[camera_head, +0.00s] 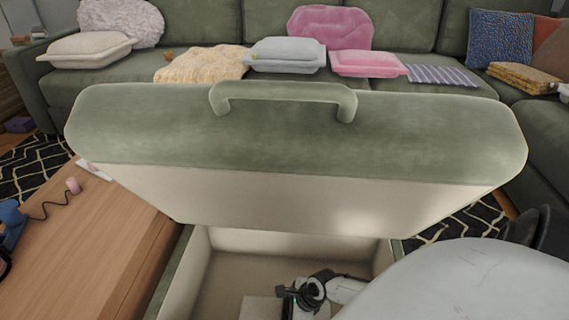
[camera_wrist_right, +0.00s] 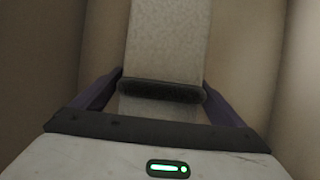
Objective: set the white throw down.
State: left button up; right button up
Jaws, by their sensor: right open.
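The green storage ottoman stands open in the head view, with its lid (camera_head: 300,135) raised and its pale inner box (camera_head: 215,270) below. A pale, off-white piece, which looks like the white throw (camera_head: 260,308), lies at the bottom of the box and is partly cut off by the frame. My right gripper (camera_head: 305,292) is down inside the box beside it. In the right wrist view the pale textured throw (camera_wrist_right: 168,40) runs away from the open right gripper (camera_wrist_right: 160,92), between its spread fingers. I cannot tell whether the fingers touch it. My left gripper is not in view.
A wooden table (camera_head: 90,240) with a blue item (camera_head: 12,215) and a corded pink item (camera_head: 72,185) is at left. Behind the lid, the green sofa holds a cream throw (camera_head: 200,66), cushions and a striped cloth (camera_head: 440,75). The box walls stand close around my right gripper.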

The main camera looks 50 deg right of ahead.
jog(key=shift+r, duration=0.1)
jog(key=shift+r+p, duration=0.3)
jog(key=shift+r, duration=0.05)
jog(key=p+v, duration=0.5)
jog(key=v, duration=0.2)
jog(key=p+v, duration=0.2)
jog(key=v, duration=0.1)
jog(key=shift+s+d+r, duration=0.15)
jog(key=shift+r, duration=0.2)
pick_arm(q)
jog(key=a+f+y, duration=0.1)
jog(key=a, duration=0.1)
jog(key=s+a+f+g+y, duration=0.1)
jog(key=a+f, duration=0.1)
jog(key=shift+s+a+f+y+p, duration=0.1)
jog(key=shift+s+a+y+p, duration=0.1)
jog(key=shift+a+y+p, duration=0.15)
pick_arm(e)
jog(key=shift+s+d+r, duration=0.1)
jog(key=shift+s+r, duration=0.05)
jog(key=shift+r, duration=0.15)
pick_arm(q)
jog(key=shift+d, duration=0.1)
